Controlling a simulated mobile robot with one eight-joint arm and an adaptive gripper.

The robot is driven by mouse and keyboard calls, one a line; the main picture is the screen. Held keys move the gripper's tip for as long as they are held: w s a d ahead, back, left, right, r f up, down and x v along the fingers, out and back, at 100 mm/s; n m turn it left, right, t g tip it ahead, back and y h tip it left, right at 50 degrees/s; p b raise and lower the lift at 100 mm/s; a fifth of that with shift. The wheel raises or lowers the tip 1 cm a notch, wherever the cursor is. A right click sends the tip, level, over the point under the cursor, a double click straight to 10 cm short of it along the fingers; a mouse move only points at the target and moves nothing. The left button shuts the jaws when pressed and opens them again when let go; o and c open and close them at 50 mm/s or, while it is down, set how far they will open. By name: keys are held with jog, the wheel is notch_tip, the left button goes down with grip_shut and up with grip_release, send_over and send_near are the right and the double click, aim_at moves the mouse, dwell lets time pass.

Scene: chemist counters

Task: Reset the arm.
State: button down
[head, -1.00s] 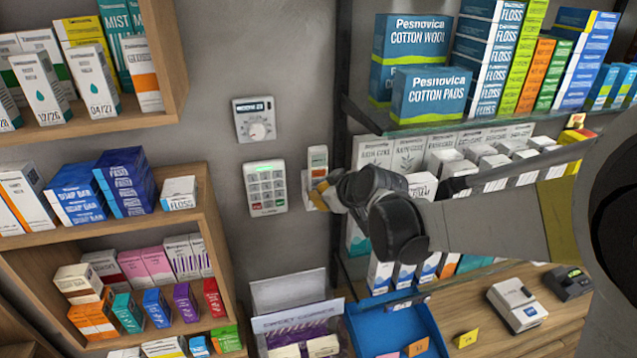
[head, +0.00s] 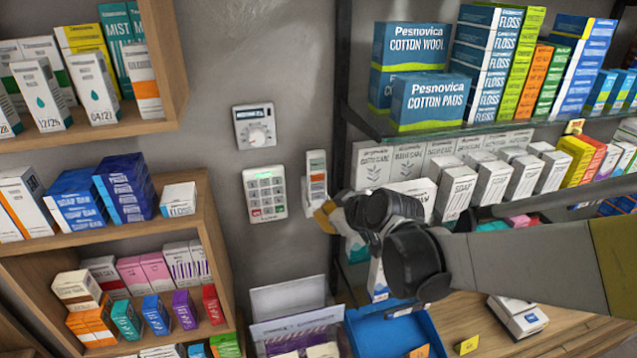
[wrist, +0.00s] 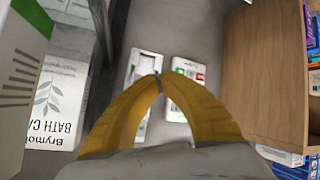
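My gripper (head: 324,214) has yellow fingers and reaches in from the right in the head view. It is in front of the grey wall, just below a white wall-mounted handset unit (head: 316,168). In the wrist view the fingers of my gripper (wrist: 162,76) curve together and their tips meet, with nothing seen held between them. The handset unit (wrist: 142,70) shows behind the tips there, partly hidden by the left finger. I cannot tell whether the fingertips touch the unit.
A white keypad (head: 265,192) and a thermostat (head: 255,125) are on the wall left of the gripper. A wooden shelf (head: 200,225) with boxes stands left. A glass shelf (head: 440,128) with stacked boxes is near my arm. A blue tray (head: 437,335) is below it.

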dwell(0.4)
jog(key=s+d+m+g+h, duration=0.1)
jog(key=s+d+m+h, duration=0.3)
jog(key=s+d, duration=0.65)
jog(key=s+d+m+g+h, duration=0.1)
jog(key=s+d+m, duration=0.6)
jog(key=s, duration=0.7)
notch_tip(320, 180, down, 31)
jog(key=b, duration=3.1)
jog(key=shift+s+d+n+b, duration=0.2)
jog(key=shift+d+n+b, duration=0.15)
jog(key=shift+n, duration=0.05)
